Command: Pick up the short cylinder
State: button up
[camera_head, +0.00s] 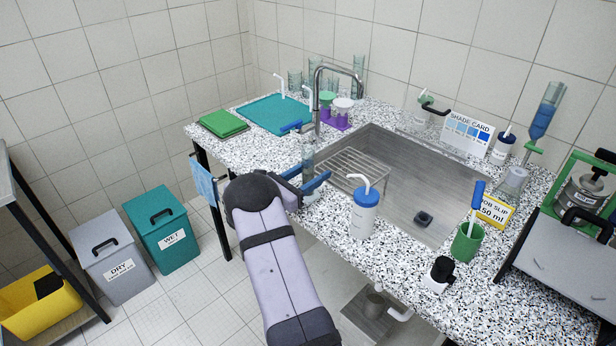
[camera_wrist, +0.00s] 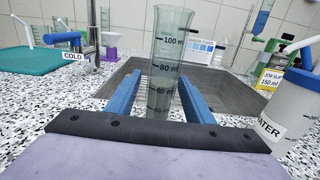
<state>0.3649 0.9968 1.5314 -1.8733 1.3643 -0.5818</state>
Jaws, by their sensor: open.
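A clear graduated cylinder (camera_wrist: 168,62) with printed marks up to 100 ml stands upright between my open fingers in the wrist view. Its base is hidden by my palm edge. In the head view, the cylinder (camera_head: 308,152) shows near the counter's front edge, left of the sink. My gripper (camera_wrist: 161,82) has one blue finger on each side of the cylinder, with a visible gap at the left. In the head view, my gripper (camera_head: 306,178) is low over the counter, with its blue fingers around the cylinder's lower part.
The sink (camera_head: 425,185) with a wire rack (camera_head: 350,168) lies right of my gripper. A blue-capped wash bottle (camera_head: 364,218) stands close at the right. The tap (camera_head: 318,95) and a teal mat (camera_head: 268,115) are behind. A green cup (camera_head: 466,244) is farther right.

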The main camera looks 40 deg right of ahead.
jog(key=shift+d, duration=0.95)
grip_shut()
jog(key=shift+r, duration=0.2)
notch_tip(320, 180, up, 10)
jog(key=b, duration=0.2)
jog(key=shift+f, duration=0.25)
dwell(0.4)
